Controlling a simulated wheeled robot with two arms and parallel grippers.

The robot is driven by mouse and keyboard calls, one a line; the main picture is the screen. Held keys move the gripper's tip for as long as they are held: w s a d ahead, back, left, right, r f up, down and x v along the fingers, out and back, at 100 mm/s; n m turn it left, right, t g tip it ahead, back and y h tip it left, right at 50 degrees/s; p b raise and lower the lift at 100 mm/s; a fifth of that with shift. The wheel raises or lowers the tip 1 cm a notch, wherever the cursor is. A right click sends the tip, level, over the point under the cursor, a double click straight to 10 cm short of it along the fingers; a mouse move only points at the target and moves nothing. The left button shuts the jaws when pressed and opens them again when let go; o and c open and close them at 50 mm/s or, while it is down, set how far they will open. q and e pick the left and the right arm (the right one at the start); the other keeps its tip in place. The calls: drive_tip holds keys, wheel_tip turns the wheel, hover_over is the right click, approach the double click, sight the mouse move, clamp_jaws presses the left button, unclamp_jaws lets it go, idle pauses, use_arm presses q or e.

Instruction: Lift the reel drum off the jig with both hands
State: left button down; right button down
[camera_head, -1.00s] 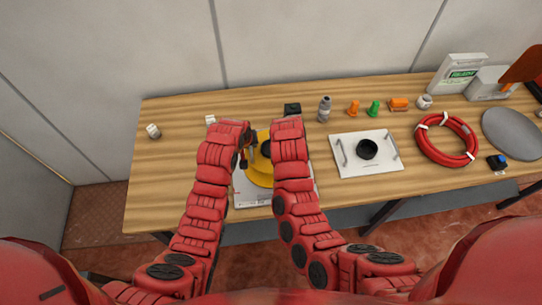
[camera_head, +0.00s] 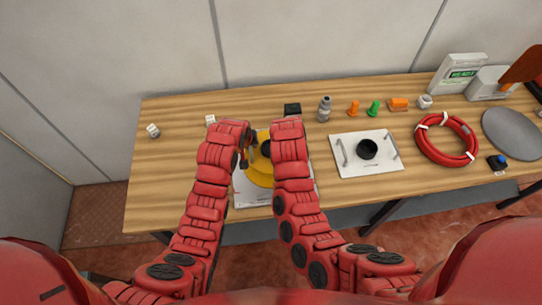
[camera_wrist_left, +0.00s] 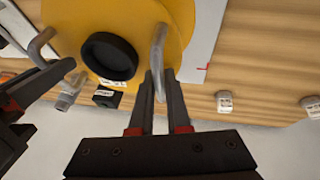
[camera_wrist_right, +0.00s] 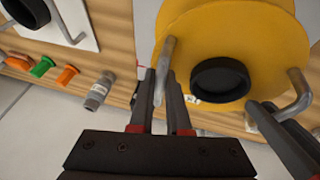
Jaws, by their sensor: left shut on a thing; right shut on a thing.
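The yellow reel drum (camera_head: 260,174) has a black hub (camera_wrist_left: 108,57) and a bent metal handle on each side. It is over the white jig plate (camera_head: 250,199); whether it touches the plate I cannot tell. My left gripper (camera_head: 244,152) is shut on one handle (camera_wrist_left: 158,50), which stands between its fingers in the left wrist view. My right gripper (camera_wrist_right: 165,85) is shut on the other handle (camera_wrist_right: 164,65). In the head view my right forearm hides that gripper and part of the drum.
To the right are a white plate (camera_head: 385,164) with a black round piece, a red hose coil (camera_head: 425,148) and a grey disc (camera_head: 512,135). A grey fitting (camera_head: 324,110) and small orange and green parts stand behind. The left table end is mostly clear.

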use_arm(q)
drive_tip(key=shift+r, duration=0.15)
use_arm(e)
drive_tip(key=shift+r, duration=0.1)
